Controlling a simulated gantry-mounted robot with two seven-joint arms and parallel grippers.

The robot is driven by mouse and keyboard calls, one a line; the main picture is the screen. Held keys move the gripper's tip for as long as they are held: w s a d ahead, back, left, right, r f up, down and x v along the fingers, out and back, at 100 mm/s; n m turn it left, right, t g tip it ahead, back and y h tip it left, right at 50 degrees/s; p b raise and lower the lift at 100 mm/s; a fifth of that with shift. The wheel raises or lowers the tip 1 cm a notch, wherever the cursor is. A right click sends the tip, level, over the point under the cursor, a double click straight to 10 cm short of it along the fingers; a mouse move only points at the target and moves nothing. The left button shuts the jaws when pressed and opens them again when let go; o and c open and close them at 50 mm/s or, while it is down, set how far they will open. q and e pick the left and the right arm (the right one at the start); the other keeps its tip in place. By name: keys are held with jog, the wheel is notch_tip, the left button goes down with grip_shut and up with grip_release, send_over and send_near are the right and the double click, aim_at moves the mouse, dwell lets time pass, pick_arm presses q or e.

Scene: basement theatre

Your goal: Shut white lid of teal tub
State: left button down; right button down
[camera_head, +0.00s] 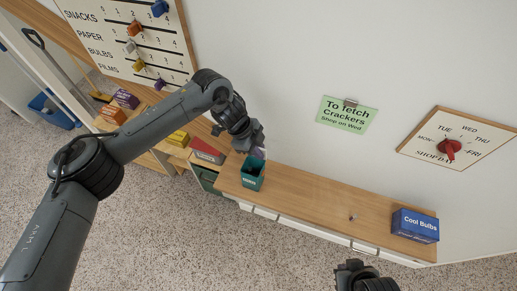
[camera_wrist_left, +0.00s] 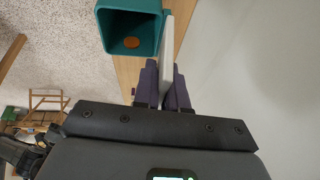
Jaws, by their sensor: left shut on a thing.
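The teal tub (camera_head: 251,178) stands at the left end of the wooden counter, with its top uncovered. In the left wrist view the tub (camera_wrist_left: 103,42) shows an orange disc (camera_wrist_left: 131,42) inside. Its white lid (camera_wrist_left: 167,48) stands up along the tub's right rim in that view. My left gripper (camera_wrist_left: 165,80) is shut on the lid, a purple finger on each side of it. In the head view my left gripper (camera_head: 256,145) is just above the tub's back and hides most of the lid. My right gripper (camera_head: 350,266) is at the bottom edge, too unclear to judge.
The wooden counter (camera_head: 310,196) is mostly clear right of the tub. A small knob-like thing (camera_head: 352,217) lies on it, and a blue Cool Bulbs box (camera_head: 415,226) stands at its right end. A red box (camera_head: 207,152) is left of the tub. The wall rises close behind.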

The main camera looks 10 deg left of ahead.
pick_arm(q)
jog(key=shift+s, duration=0.1)
jog(key=t+b, duration=0.1)
jog(key=s+f+t+h+b, duration=0.1)
jog(key=t, duration=0.1)
jog(key=s+m+t+b, duration=0.1)
jog(key=b, duration=0.1)
jog(key=shift+s+a+f+t+h, duration=0.1)
jog(key=shift+a+f+t+h, duration=0.2)
jog(key=shift+a+t, duration=0.1)
jog(key=shift+s+r+t+h+b, duration=0.25)
jog(key=shift+t+b, duration=0.45)
jog(key=shift+b, duration=0.35)
jog(key=c, duration=1.3)
grip_release()
jog(key=shift+o, duration=0.2)
